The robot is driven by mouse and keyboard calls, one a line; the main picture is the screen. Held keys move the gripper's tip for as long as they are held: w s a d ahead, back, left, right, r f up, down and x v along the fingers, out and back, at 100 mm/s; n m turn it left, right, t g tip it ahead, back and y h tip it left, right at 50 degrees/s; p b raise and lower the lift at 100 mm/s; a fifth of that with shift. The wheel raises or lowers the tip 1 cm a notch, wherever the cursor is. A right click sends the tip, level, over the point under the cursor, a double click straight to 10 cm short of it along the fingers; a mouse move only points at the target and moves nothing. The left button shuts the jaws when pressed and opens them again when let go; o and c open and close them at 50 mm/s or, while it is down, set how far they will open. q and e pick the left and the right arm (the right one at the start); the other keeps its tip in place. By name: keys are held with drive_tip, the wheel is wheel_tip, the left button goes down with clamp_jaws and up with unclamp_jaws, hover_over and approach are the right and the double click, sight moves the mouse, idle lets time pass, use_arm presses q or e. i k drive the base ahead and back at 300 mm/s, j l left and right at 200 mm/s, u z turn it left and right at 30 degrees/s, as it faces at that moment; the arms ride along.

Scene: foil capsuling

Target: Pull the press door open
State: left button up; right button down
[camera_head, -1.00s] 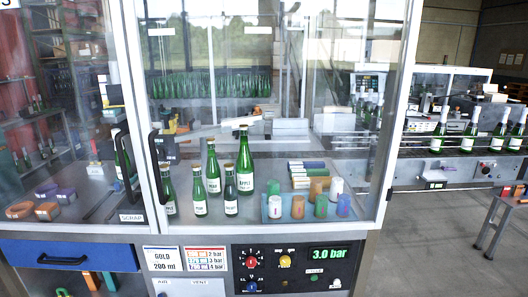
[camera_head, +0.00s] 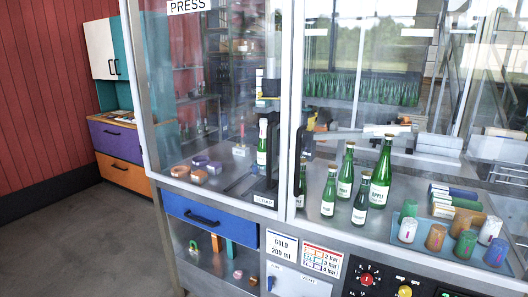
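The press door (camera_head: 215,110) is the left glass panel of the cabinet, in a grey metal frame under a white PRESS sign (camera_head: 192,6). It looks shut. A dark upright handle (camera_head: 271,155) shows near its right edge, partly merged with the dark press parts behind the glass. Another black handle (camera_head: 299,160) stands just right of the frame post. Behind the press door, a green bottle with a pale top (camera_head: 262,145) stands at the press. Neither of my grippers is in view.
Right of the post, several green bottles (camera_head: 346,170) and a blue tray (camera_head: 465,247) of coloured capsules stand behind glass. A blue drawer (camera_head: 222,225) and the control panel (camera_head: 370,279) are below. Grey floor (camera_head: 75,235) is clear at the left, before a purple and orange cabinet (camera_head: 118,152).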

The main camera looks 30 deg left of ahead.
sight(174, 8)
drive_tip(key=u, duration=1.55)
